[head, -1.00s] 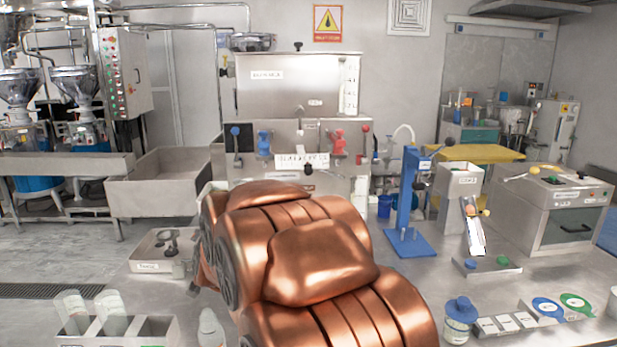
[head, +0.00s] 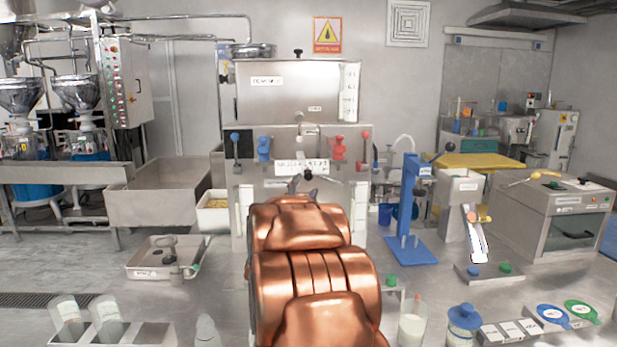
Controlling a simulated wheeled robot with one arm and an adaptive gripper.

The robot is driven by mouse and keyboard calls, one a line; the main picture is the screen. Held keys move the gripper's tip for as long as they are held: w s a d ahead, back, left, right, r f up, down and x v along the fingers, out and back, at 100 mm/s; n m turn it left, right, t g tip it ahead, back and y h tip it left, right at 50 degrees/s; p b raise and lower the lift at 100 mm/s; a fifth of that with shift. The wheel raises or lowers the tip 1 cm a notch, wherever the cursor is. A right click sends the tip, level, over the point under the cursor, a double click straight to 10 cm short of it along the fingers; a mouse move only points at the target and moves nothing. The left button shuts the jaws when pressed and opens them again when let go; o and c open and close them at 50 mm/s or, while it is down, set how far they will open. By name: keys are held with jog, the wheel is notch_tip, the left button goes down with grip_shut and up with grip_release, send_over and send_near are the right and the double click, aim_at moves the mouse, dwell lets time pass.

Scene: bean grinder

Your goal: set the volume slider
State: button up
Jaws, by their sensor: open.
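The steel grinder machine (head: 290,95) stands at the back centre, with a labelled white plate (head: 290,167) across its front. A small dark knob (head: 308,174) shows just below that plate; I cannot tell for sure that it is the volume slider. My gripper (head: 296,192) is open in front of the machine's lower front, close below the knob in the picture.
Blue levers (head: 235,137) and red levers (head: 365,137) flank the plate. A blue stand (head: 408,210) is to the right, beside a steel box with a chute (head: 475,235). A tray (head: 165,258) sits at left. Jars (head: 463,325) and bins stand along the front.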

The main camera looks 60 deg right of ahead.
aim_at(308, 178)
jog(key=shift+p+x, duration=0.6)
jog(key=shift+x, duration=2.55)
jog(key=shift+f, duration=0.1)
grip_shut()
